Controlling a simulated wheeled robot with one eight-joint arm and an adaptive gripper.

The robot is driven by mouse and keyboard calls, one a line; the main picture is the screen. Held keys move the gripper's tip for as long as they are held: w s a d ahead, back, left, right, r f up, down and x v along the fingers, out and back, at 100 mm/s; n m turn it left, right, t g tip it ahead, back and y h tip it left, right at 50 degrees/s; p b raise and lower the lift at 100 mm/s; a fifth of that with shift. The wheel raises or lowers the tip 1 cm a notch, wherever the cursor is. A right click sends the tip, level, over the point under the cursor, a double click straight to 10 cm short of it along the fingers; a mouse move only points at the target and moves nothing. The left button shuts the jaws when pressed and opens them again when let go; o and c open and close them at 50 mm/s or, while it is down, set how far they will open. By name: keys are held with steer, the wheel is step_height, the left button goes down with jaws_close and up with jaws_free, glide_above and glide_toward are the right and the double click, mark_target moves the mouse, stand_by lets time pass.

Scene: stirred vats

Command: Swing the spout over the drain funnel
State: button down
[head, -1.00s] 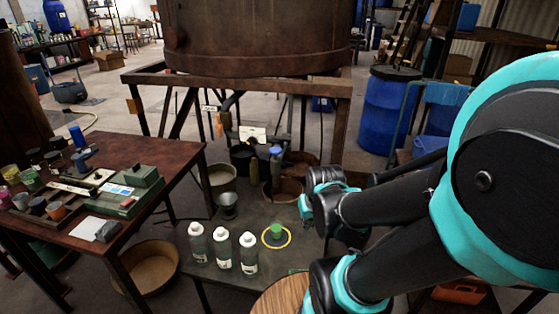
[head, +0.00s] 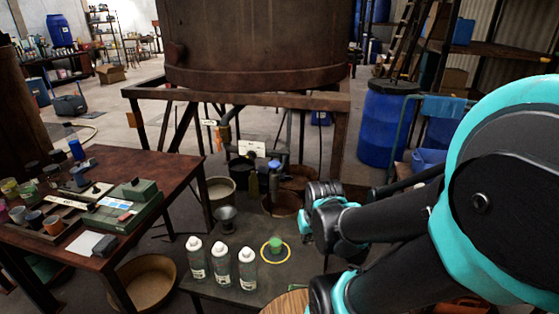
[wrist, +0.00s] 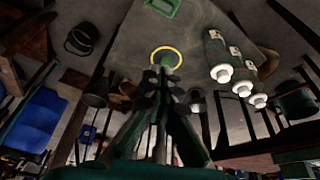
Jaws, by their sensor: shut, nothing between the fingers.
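A dark outlet pipe (head: 226,120) hangs under the big rusty vat (head: 260,45) in the head view; I cannot tell for sure which part is the spout. A small grey metal funnel-like vessel (head: 226,217) stands on the low dark table (head: 185,240), and I cannot tell if it is the drain funnel. My gripper (wrist: 158,76) shows in the wrist view, shut and empty, its fingertips in front of a yellow ring (wrist: 153,54) with a green piece at its middle. The gap between them is unclear. In the head view my arm hides the fingertips.
Three white-capped bottles (head: 220,265) stand left of the yellow ring (head: 264,256). Buckets (head: 220,185) stand under the vat frame (head: 343,125). A brown worktable (head: 150,170) with tools is at left. A blue barrel (head: 388,125) stands behind my arm.

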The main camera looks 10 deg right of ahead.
steer(key=c, duration=2.1)
jaws_free()
steer(key=shift+w, duration=0.1)
steer(key=o, duration=0.7)
steer(key=shift+n+g, duration=0.3)
steer(key=shift+n, duration=0.6)
steer(key=w+r, duration=0.1)
steer(key=w, duration=0.1)
steer(key=w+r, duration=0.2)
steer(key=w, duration=0.1)
steer(key=w+r, duration=0.2)
steer(key=shift+w, duration=0.3)
step_height(320, 180, up, 20)
steer(key=n+g, duration=0.4)
steer(key=n, duration=0.5)
glide_above(281, 155)
steer(key=f, duration=1.7)
steer(key=shift+w+f, duration=0.3)
steer(key=shift+w, duration=0.1)
jaws_close()
